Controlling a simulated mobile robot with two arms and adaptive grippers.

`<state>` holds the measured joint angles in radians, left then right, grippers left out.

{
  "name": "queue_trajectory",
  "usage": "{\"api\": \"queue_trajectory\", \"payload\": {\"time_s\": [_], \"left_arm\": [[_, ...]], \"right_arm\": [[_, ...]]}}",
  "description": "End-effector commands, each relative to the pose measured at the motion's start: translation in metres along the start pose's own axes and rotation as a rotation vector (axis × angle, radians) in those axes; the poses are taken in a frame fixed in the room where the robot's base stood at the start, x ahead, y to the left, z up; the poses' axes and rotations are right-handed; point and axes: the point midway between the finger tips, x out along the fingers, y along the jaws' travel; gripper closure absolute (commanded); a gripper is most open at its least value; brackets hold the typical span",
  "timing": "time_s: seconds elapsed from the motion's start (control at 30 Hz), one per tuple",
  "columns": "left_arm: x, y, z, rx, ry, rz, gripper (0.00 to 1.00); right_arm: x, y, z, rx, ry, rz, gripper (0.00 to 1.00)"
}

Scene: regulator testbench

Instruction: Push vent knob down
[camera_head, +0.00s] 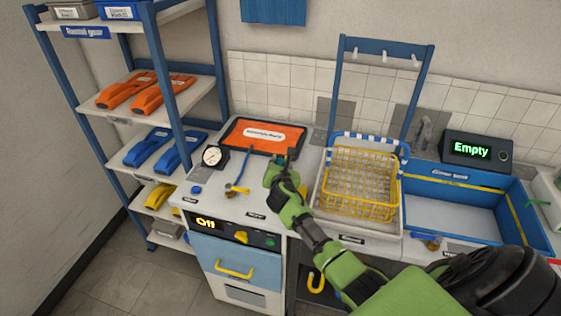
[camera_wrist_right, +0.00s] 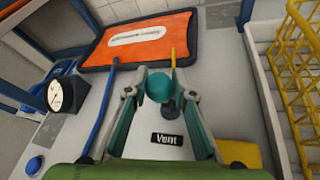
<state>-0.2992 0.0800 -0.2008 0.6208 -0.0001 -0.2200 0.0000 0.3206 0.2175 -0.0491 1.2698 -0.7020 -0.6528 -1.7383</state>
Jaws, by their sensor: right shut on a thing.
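My right gripper (camera_head: 280,172) reaches over the white bench top from the lower right. In the right wrist view my right gripper (camera_wrist_right: 160,84) has its two fingertips closed around a rounded teal knob (camera_wrist_right: 159,87). A black label reading "Vent" (camera_wrist_right: 167,139) lies on the bench top just in front of it. In the head view the fingers mostly hide the knob. How far down the knob sits cannot be told. My left gripper is not in view.
A round gauge (camera_head: 213,156) and a blue hose (camera_head: 240,172) are to the left. An orange tray (camera_head: 262,136) lies behind. A yellow wire basket (camera_head: 360,183) stands at right, beside a blue tank (camera_head: 470,184) and a display reading "Empty" (camera_head: 471,148). The front panel display (camera_head: 206,223) reads "Off".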

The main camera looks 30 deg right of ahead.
Motion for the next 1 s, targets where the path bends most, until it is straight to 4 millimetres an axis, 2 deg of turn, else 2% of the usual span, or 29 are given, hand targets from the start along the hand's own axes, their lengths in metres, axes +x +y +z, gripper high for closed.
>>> {"api": "queue_trajectory", "payload": {"time_s": [0.2, 0.23, 0.27, 0.3, 0.73, 0.87, 1.0], "left_arm": [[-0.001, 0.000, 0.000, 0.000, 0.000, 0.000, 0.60], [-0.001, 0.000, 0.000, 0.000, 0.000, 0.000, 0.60], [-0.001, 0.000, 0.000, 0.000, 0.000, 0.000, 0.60], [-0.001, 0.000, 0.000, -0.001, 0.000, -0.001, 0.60], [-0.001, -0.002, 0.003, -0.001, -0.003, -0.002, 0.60], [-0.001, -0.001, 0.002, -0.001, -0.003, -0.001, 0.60], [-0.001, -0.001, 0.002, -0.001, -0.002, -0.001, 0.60]], "right_arm": [[-0.001, -0.002, -0.005, 0.000, 0.009, -0.004, 1.00], [-0.001, -0.002, -0.005, 0.000, 0.009, -0.005, 0.69], [-0.001, -0.002, -0.005, 0.000, 0.010, -0.005, 0.61], [-0.001, -0.002, -0.005, 0.000, 0.009, -0.005, 0.59], [-0.006, -0.002, -0.003, -0.001, 0.005, -0.004, 0.59], [-0.019, -0.002, -0.003, 0.000, 0.004, -0.004, 0.59], [-0.042, -0.001, -0.003, -0.001, 0.006, -0.002, 0.59]]}}
